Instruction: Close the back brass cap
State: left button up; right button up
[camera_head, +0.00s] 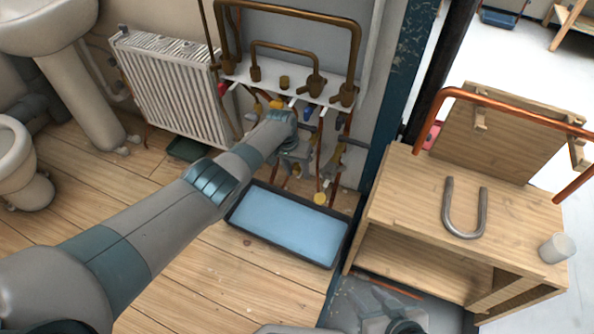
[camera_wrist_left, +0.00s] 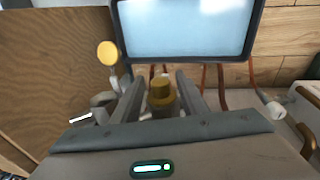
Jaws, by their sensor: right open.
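My left gripper (camera_head: 292,160) reaches in among the pipes under the white shelf in the head view. In the left wrist view, the left gripper (camera_wrist_left: 160,85) has its two fingers apart, one on each side of a brass cap (camera_wrist_left: 160,88). A narrow gap seems to show between the cap and each finger. The gripper body hides the cap's lower part, and the arm hides this cap in the head view. A yellow round disc (camera_head: 320,198) hangs lower, to the right; it also shows in the left wrist view (camera_wrist_left: 107,54). My right gripper (camera_head: 385,306) is partly visible at the bottom edge, open.
A blue tray (camera_head: 251,234) with a dark rim lies on the floor below the pipes. A white radiator (camera_head: 170,85) stands left. Copper pipes (camera_head: 300,19) rise above the white shelf (camera_head: 262,80). A wooden bench (camera_head: 405,190) with a U-shaped pipe (camera_head: 449,220) stands right.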

pick_arm(q)
jog(key=shift+r, duration=0.15)
pick_arm(e)
jog(key=shift+r, duration=0.1)
pick_arm(q)
jog(key=shift+r, duration=0.2)
jog(key=r+p, duration=0.1)
jog(key=r, duration=0.1)
jog(key=a+r+p, duration=0.1)
jog(key=r+p, duration=0.2)
jog(key=r, duration=0.2)
jog(key=shift+s+a, duration=0.25)
notch_tip(320, 180, up, 9)
jog(key=a+p, duration=0.1)
jog(key=p, duration=0.1)
jog(key=shift+s+a+r, duration=0.2)
jog(key=shift+s+a, duration=0.1)
jog(key=shift+s, duration=0.05)
pick_arm(e)
jog(key=s+d+f+g+h, duration=0.1)
jog(key=s+d+g+h, duration=0.2)
jog(key=d, duration=0.5)
jog(key=shift+s+g, duration=0.8)
jog(key=shift+s, duration=0.35)
